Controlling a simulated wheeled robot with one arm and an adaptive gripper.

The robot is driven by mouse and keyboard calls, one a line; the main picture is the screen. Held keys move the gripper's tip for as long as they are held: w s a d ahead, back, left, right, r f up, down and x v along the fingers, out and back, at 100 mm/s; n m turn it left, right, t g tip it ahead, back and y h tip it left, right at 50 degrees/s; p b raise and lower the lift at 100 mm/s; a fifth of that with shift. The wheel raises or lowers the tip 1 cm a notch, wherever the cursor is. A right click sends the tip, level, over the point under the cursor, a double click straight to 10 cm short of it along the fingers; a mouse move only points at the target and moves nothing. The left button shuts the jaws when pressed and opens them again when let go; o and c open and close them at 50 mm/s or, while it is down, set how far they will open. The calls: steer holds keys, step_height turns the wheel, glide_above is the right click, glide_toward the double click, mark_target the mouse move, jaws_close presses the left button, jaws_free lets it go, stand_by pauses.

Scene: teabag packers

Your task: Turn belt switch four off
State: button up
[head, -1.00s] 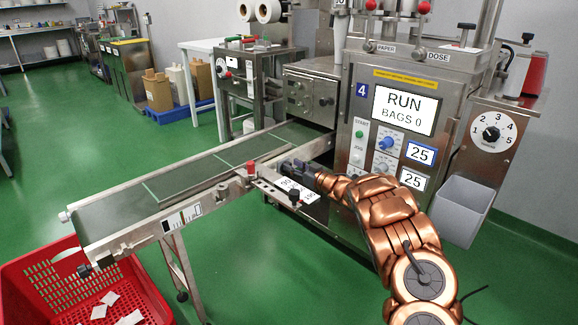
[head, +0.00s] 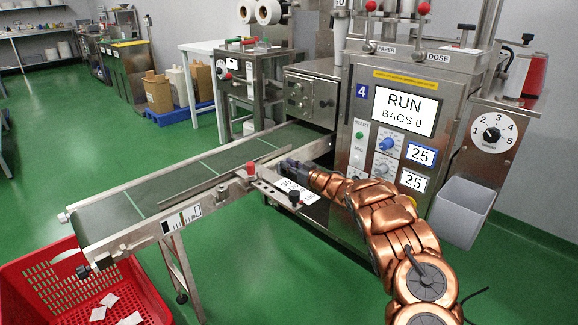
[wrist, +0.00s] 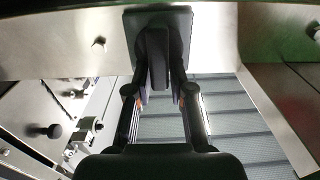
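The conveyor belt (head: 180,187) runs out to the left from the packing machine (head: 350,205), which has a blue "4" label (head: 362,91). My gripper (head: 284,166) is at the belt's near side rail, close to the machine. In the wrist view, a dark square plate (wrist: 182,18) sits on the metal rail, and a dark upright piece (wrist: 157,60), possibly the switch knob, stands in front of it. My gripper's fingers (wrist: 158,90) lie on either side of this piece. Contact cannot be made out. The switch itself is hidden in the head view.
The display (head: 405,110) reads RUN, BAGS 0. A red crate (head: 75,285) with several bags stands below the belt's left end. Green floor is open in front.

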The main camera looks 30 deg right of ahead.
mark_target(278, 170)
jaws_close()
steer(key=shift+a+n, duration=0.1)
steer(key=shift+n, duration=0.2)
steer(key=n+b, duration=0.3)
steer(key=n, duration=0.1)
steer(key=a+f+n+b, duration=0.1)
steer(key=n+b, duration=0.2)
steer(key=n, duration=0.1)
steer(key=a+f+n+b, duration=0.1)
steer(key=n+b, duration=0.2)
steer(key=n, duration=0.1)
steer(key=shift+s+n+b, duration=0.25)
steer(key=shift+n+b, duration=0.05)
steer(key=n+b, duration=0.4)
steer(key=shift+a+f+n+b, duration=0.1)
steer(key=shift+f+n+b, duration=0.2)
